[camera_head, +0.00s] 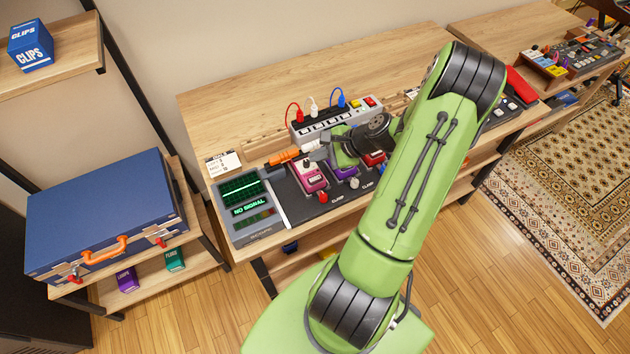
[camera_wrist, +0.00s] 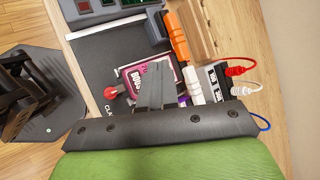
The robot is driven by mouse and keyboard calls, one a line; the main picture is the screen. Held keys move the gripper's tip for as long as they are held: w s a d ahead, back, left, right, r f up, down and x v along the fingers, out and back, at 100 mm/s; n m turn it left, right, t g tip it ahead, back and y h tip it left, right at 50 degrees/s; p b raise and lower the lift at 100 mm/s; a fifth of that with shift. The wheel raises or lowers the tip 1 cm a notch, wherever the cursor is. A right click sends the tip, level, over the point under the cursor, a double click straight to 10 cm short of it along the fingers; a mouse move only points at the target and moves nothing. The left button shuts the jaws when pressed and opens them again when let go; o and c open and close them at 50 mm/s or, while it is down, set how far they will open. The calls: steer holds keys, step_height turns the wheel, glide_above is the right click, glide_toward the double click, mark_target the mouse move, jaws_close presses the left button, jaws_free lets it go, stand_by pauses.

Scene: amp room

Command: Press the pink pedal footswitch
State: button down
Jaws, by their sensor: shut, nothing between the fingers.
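The pink pedal footswitch (camera_head: 311,178) sits on a dark pedal board on the wooden bench in the head view, left of a purple pedal (camera_head: 343,172). In the wrist view, the pink pedal (camera_wrist: 133,75) shows part of a "BOOS" label, with a red plug (camera_wrist: 111,91) at one end. My gripper (camera_wrist: 157,72) is shut and empty. Its grey fingers overlap the pink pedal in the wrist view and hide part of its face. I cannot tell whether the fingertips touch it. In the head view my arm and hand are beside the pink pedal, over the purple and red pedals.
A power strip (camera_head: 335,119) with red, white and blue plugs stands behind the pedals. An orange plug (camera_head: 284,157) lies near the pink pedal. A scope panel (camera_head: 246,205) reading "NO SIGNAL" is at the left. A blue case (camera_head: 105,205) rests on a shelf further left.

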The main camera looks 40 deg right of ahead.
mark_target(318, 180)
step_height(318, 180, down, 7)
steer(key=b, duration=0.4)
steer(key=shift+r+b, duration=0.1)
steer(key=shift+b, duration=0.3)
stand_by(1.3)
steer(key=shift+f, duration=0.45)
steer(key=shift+f+b, duration=0.45)
steer(key=shift+b, duration=0.05)
stand_by(0.4)
steer(key=shift+r, duration=0.1)
steer(key=shift+r+p, duration=0.8)
steer(key=shift+p, duration=0.1)
step_height(318, 180, up, 5)
steer(key=p, duration=0.4)
steer(key=shift+r+p, duration=0.15)
steer(key=shift+p, duration=0.2)
